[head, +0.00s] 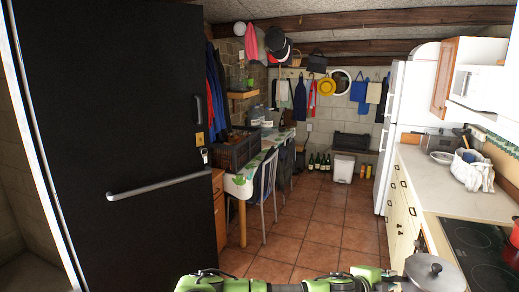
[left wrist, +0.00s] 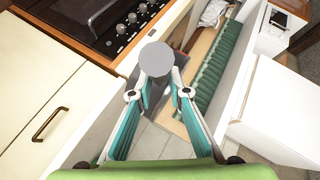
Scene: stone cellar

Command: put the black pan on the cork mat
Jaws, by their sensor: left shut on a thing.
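A dark grey round pan with a lid and knob (head: 432,272) is at the bottom right of the head view, beside the hob. It looks grey more than black; I take it as the black pan. My left gripper (head: 382,274) comes in along the bottom edge and meets its left side, where the handle is. In the left wrist view my left gripper (left wrist: 160,82) is shut, with a plain grey disc (left wrist: 156,58) at its fingertips; which part this is I cannot tell. I cannot make out a cork mat. My right gripper is not in view.
A black hob (head: 480,250) is set in the pale counter (head: 430,178) on the right, with a white patterned bag (head: 472,172) farther back. A large black door (head: 110,130) fills the left. A table (head: 236,184) with chairs stands beyond. The tiled floor (head: 325,225) between is clear.

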